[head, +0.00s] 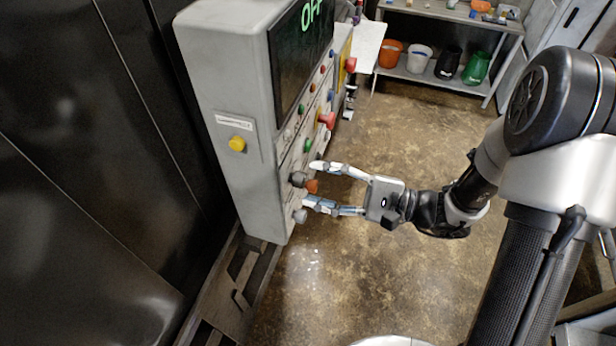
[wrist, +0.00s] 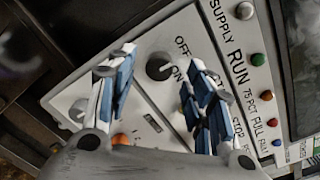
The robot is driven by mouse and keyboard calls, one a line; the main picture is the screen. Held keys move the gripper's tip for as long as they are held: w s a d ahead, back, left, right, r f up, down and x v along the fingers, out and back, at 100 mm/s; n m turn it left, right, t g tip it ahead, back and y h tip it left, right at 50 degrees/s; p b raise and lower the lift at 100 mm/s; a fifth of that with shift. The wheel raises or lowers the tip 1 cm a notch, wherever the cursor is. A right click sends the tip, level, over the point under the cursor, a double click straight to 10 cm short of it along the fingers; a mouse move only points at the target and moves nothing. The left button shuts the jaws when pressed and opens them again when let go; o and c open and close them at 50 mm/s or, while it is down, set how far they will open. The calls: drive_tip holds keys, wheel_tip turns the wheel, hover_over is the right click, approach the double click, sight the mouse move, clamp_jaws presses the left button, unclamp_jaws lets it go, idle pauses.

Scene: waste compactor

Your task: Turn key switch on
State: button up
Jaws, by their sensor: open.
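In the head view a dark grey knob (head: 298,180) low on the control cabinet appears to be this switch. My gripper (head: 309,184) is open, its two fingers pointing at the panel on either side of the knob. In the wrist view the gripper (wrist: 156,68) has the switch between its fingertips. I cannot tell whether a finger touches it.
The grey control cabinet (head: 222,80) has a screen (head: 302,50) reading OFF. An orange knob (head: 312,186) is close to the fingers. A red button (head: 327,120) and a green button (head: 308,145) are above. A shelf with buckets (head: 420,60) stands behind; the floor between is clear.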

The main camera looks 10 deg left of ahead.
sight(297, 179)
drive_tip(key=shift+w+a, duration=0.1)
drive_tip(key=shift+a, duration=1.35)
drive_tip(key=shift+c, duration=0.2)
drive_tip(key=c, duration=1)
drive_tip(key=shift+m, duration=0.4)
drive_tip(key=m+p, duration=0.2)
drive_tip(key=m, duration=0.3)
drive_tip(key=shift+p, duration=0.3)
drive_tip(key=m+p, duration=0.2)
drive_tip(key=m, duration=0.4)
drive_tip(key=shift+w+p, duration=0.1)
drive_tip(key=shift+p, duration=0.2)
drive_tip(key=shift+m+t, duration=0.3)
